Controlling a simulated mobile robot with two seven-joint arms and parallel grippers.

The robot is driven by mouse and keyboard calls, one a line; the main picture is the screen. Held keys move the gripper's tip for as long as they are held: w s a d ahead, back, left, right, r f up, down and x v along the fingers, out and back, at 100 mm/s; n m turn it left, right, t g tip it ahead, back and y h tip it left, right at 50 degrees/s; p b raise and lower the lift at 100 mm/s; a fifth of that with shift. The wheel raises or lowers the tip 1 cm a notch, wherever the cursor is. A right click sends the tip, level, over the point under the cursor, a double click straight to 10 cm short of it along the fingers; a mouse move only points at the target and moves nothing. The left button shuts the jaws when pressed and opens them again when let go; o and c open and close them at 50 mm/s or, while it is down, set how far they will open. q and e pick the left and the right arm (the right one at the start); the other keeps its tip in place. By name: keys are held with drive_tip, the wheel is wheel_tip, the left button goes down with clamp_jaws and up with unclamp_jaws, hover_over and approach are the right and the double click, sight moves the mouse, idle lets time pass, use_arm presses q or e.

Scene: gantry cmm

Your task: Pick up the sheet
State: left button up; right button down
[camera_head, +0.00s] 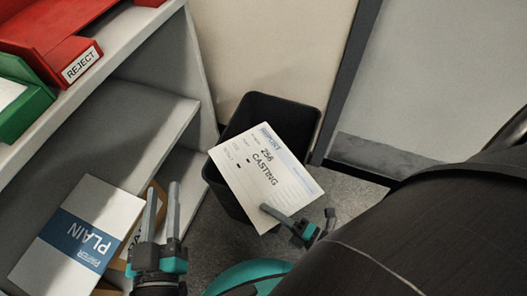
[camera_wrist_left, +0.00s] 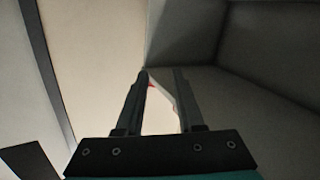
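The sheet (camera_head: 262,172) is a white printed page with a blue heading and the word CASTING. It is tilted in front of the black bin's opening in the head view and covers part of its rim. My right gripper (camera_head: 266,208) is at the sheet's lower edge, with one grey finger across its face; it looks shut on the sheet, the other finger hidden behind it. My left gripper (camera_head: 163,187) is open and empty beside the shelves, left of the sheet. Its two fingers also show apart in the left wrist view (camera_wrist_left: 161,73).
The black bin (camera_head: 285,107) stands on the floor against the wall. Shelves (camera_head: 150,110) at left hold a red REJECT tray (camera_head: 35,28), a green tray (camera_head: 38,112) and a PLAIN paper pack (camera_head: 105,205). Open floor (camera_head: 205,245) shows below the bin.

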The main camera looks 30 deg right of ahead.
drive_tip(key=shift+r, duration=0.15)
idle(0.3)
